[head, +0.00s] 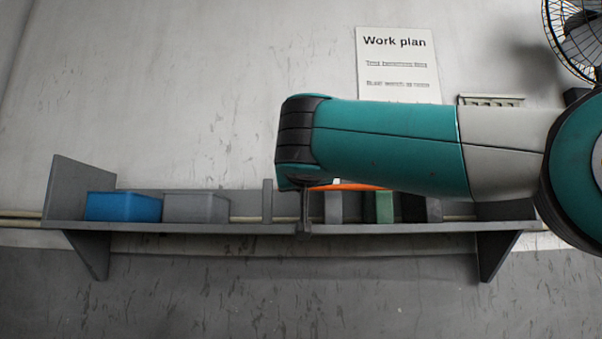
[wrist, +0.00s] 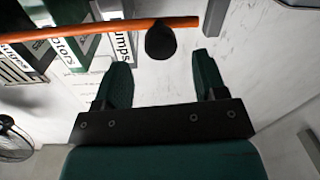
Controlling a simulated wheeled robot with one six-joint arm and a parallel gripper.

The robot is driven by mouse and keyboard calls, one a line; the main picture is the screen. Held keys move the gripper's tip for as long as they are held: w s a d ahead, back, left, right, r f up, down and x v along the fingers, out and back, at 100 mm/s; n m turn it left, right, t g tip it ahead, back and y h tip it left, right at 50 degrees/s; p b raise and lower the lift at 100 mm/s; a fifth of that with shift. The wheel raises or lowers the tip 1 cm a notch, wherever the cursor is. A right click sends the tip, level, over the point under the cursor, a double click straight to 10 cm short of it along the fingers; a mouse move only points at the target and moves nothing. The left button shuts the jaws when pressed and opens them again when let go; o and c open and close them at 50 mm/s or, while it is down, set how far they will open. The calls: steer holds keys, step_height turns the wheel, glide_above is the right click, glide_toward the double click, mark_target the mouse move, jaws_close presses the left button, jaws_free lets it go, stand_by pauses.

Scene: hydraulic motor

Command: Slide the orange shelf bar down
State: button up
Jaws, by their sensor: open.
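The orange shelf bar (wrist: 100,27) runs across the top of the wrist view, in front of the binders, and its right end shows. In the head view only a short piece of the orange bar (head: 345,187) shows below my arm; the rest is hidden. My gripper (wrist: 160,62) is open and empty, with its two dark green fingers apart. The bar lies beyond the fingertips, and I see no contact. A black rounded piece (wrist: 160,42) sits against the bar between the fingers' directions.
The grey wall shelf (head: 170,228) holds a blue bin (head: 124,207) and a grey bin (head: 196,208) at left. Labelled binders (wrist: 62,50) stand behind the bar. A fan (head: 575,35) and a Work plan sheet (head: 397,60) are above. The wall at left is clear.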

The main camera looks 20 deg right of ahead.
steer(key=p+x, duration=0.2)
steer(key=x, duration=0.3)
steer(key=shift+w, duration=0.25)
jaws_close()
step_height(320, 180, down, 7)
steer(key=b, duration=0.6)
steer(key=shift+b, duration=0.3)
steer(key=shift+r, duration=0.1)
jaws_free()
